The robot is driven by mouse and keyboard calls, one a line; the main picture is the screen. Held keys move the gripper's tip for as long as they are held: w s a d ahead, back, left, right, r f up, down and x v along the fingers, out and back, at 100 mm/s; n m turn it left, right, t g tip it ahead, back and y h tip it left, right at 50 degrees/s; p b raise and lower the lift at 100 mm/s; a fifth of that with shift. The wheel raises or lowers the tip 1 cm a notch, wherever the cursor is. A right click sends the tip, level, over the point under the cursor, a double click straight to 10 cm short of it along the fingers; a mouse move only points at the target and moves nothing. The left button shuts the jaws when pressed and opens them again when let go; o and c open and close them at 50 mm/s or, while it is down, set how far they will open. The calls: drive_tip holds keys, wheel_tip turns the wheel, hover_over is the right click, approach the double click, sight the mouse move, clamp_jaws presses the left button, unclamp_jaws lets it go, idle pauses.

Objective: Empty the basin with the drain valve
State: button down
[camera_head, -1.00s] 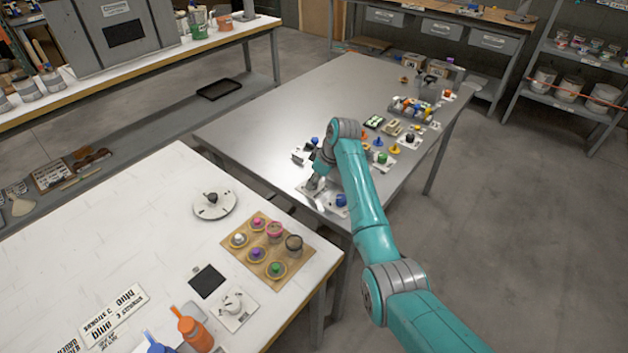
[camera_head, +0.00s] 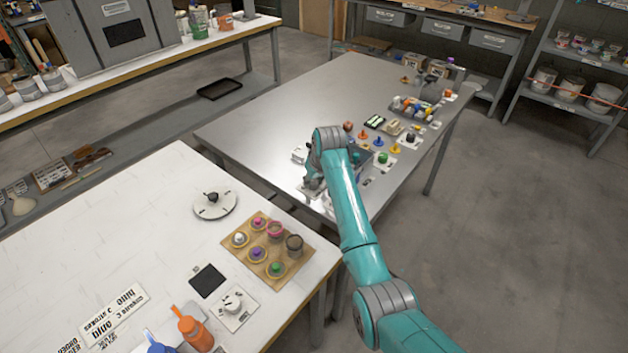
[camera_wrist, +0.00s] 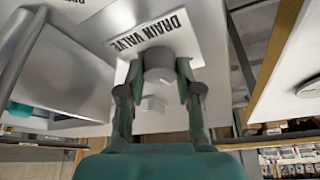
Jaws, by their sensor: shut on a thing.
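The white plate lettered DRAIN VALVE (camera_wrist: 150,32) shows at the top middle of the wrist view. Below the lettering is the grey drain valve (camera_wrist: 159,57), with a blocky grey part hanging under it. My gripper (camera_wrist: 160,70) has one finger on each side of the valve and is shut on it. In the head view my gripper (camera_head: 313,186) is low at the near edge of the metal table, partly hidden by my teal arm. The valve is too small there to make out.
The metal table (camera_head: 270,115) carries several coloured knobs and a tray of bottles (camera_head: 412,108) along its right side. The white bench (camera_head: 110,220) in front holds a wooden board of pots (camera_head: 262,268) and squeeze bottles. The metal table's left part is clear.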

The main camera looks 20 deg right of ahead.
drive_tip(key=m+h, duration=0.1)
drive_tip(key=m, duration=0.1)
drive_tip(key=m+h, duration=0.1)
drive_tip(key=m, duration=0.2)
drive_tip(key=shift+a, duration=0.15)
drive_tip(key=shift+m+g+h, duration=0.3)
drive_tip(key=shift+m+h, duration=0.1)
drive_tip(key=shift+m, duration=0.85)
drive_tip(key=shift+m+g+h, duration=0.3)
drive_tip(key=shift+m+h, duration=0.1)
drive_tip(key=shift+m, duration=0.85)
drive_tip(key=shift+f, duration=0.1)
drive_tip(key=c, duration=0.8)
unclamp_jaws()
drive_tip(key=shift+o, duration=0.2)
drive_tip(key=v, duration=1.2)
